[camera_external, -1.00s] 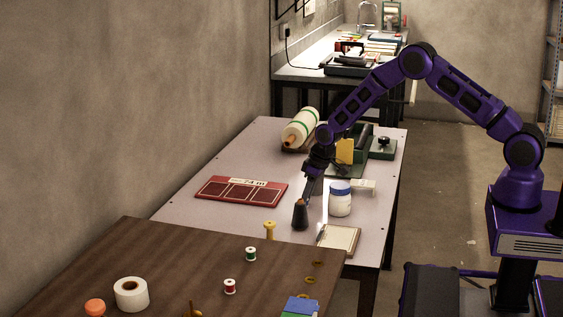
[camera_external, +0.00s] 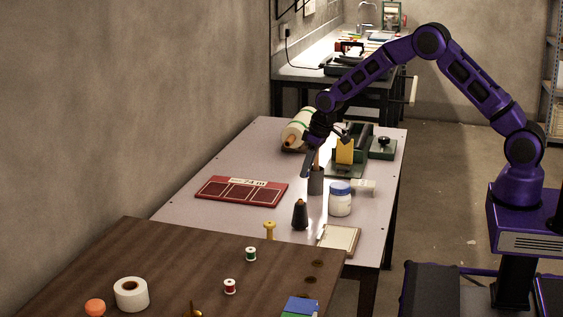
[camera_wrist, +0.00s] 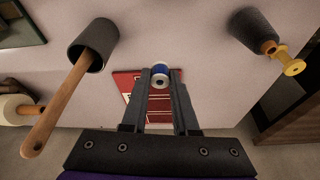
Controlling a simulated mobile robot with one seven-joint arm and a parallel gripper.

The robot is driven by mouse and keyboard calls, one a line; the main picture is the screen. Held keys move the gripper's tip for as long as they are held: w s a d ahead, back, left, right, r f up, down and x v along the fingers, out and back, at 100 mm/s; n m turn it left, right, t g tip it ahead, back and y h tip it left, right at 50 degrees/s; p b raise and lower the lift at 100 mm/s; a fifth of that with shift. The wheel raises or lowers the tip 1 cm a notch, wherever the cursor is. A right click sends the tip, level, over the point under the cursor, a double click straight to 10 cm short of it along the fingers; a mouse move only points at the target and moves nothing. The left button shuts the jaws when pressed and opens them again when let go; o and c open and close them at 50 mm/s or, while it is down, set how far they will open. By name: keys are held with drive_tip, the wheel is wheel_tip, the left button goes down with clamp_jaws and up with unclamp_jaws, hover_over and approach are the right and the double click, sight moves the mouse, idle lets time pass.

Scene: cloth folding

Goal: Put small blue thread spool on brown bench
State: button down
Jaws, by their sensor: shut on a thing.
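The small blue thread spool (camera_wrist: 160,76), blue with white ends, sits between my fingertips in the wrist view. My gripper (camera_wrist: 160,82) is shut on it. In the external view my gripper (camera_external: 306,174) is above the pale table, left of the grey cup. The spool cannot be made out there. The brown bench (camera_external: 175,262) is in the foreground, nearer the camera than my gripper. Its top has bare wood between several small things.
On the pale table (camera_external: 230,222) stand a dark thread cone (camera_external: 300,215), a grey cup (camera_external: 316,182) with a wooden-handled tool, and a blue-lidded jar (camera_external: 340,200). A red board (camera_external: 242,190) lies left. The bench holds green (camera_external: 251,254) and red (camera_external: 230,286) spools and a white roll (camera_external: 131,294).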

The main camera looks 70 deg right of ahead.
drive_tip(key=w+a+r+n+y, duration=0.1)
drive_tip(key=w+a+n, duration=0.1)
drive_tip(key=a, duration=0.5)
drive_tip(key=w+a+r+n, duration=0.1)
drive_tip(key=w+a, duration=0.2)
drive_tip(key=a, duration=0.4)
wheel_tip(320, 180, up, 6)
drive_tip(key=r+n+g+y, duration=0.1)
drive_tip(key=n+y, duration=0.1)
drive_tip(key=n, duration=0.6)
hover_over(251, 277)
drive_tip(key=f, duration=0.7)
drive_tip(key=s+f, duration=0.1)
drive_tip(key=f, duration=0.2)
drive_tip(key=shift+d+f, duration=0.25)
drive_tip(key=shift+d, duration=0.15)
drive_tip(key=shift+f, duration=0.2)
drive_tip(key=c, duration=0.7)
unclamp_jaws()
drive_tip(key=shift+w, duration=0.1)
drive_tip(key=shift+r, duration=0.15)
drive_tip(key=p+v, duration=0.1)
drive_tip(key=v, duration=1.1)
